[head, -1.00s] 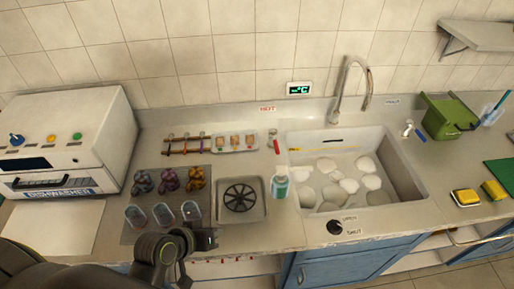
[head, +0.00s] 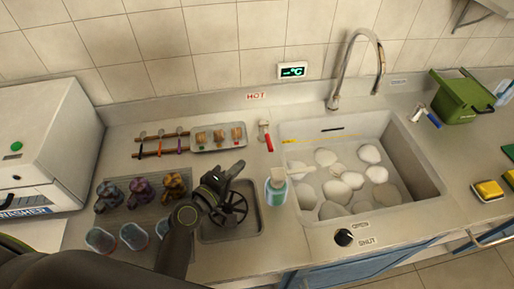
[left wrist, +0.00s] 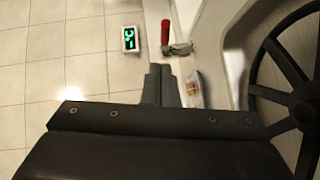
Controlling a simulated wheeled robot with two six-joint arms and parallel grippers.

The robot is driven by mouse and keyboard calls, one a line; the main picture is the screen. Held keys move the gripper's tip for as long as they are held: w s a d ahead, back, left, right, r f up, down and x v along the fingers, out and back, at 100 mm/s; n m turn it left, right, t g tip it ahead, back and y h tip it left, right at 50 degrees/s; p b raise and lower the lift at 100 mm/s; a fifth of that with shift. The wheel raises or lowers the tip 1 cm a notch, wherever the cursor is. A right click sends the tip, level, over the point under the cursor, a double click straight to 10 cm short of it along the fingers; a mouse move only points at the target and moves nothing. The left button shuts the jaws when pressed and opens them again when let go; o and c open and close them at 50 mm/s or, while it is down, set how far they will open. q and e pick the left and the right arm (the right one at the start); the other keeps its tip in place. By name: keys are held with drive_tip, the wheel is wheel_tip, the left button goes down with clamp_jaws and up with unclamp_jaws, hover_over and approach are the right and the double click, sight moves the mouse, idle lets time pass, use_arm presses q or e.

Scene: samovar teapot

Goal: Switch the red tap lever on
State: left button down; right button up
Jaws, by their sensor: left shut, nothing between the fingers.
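The red tap lever (head: 268,140) is at the back of the counter, left of the sink, below the HOT label (head: 257,96). It points toward the front, away from the wall. In the left wrist view the red lever (left wrist: 166,36) shows near the top, beyond my fingertips, joined to a metal tap body (left wrist: 180,48). My left gripper (head: 238,168) is shut and empty above the black spoked wheel (head: 230,208), to the front left of the lever and apart from it. In the left wrist view the closed fingers (left wrist: 164,72) point toward the lever.
A soap bottle (head: 276,188) stands in front of the lever, close to my gripper's right. A small tray (head: 218,148) lies to the lever's left. The sink (head: 415,195) holds several white stones or dishes. A blue lever (head: 434,120) is right of the sink.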

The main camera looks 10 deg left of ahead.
sight(267, 136)
use_arm(q)
drive_tip(key=shift+w+f, duration=0.4)
drive_tip(key=shift+f, duration=0.15)
use_arm(e)
drive_tip(key=shift+s+d+f, duration=0.2)
drive_tip(key=shift+s, duration=0.2)
drive_tip(key=shift+s+d+f, duration=0.2)
drive_tip(key=shift+s, duration=0.2)
use_arm(q)
drive_tip(key=shift+s+r, duration=0.1)
use_arm(e)
drive_tip(key=shift+w, duration=0.1)
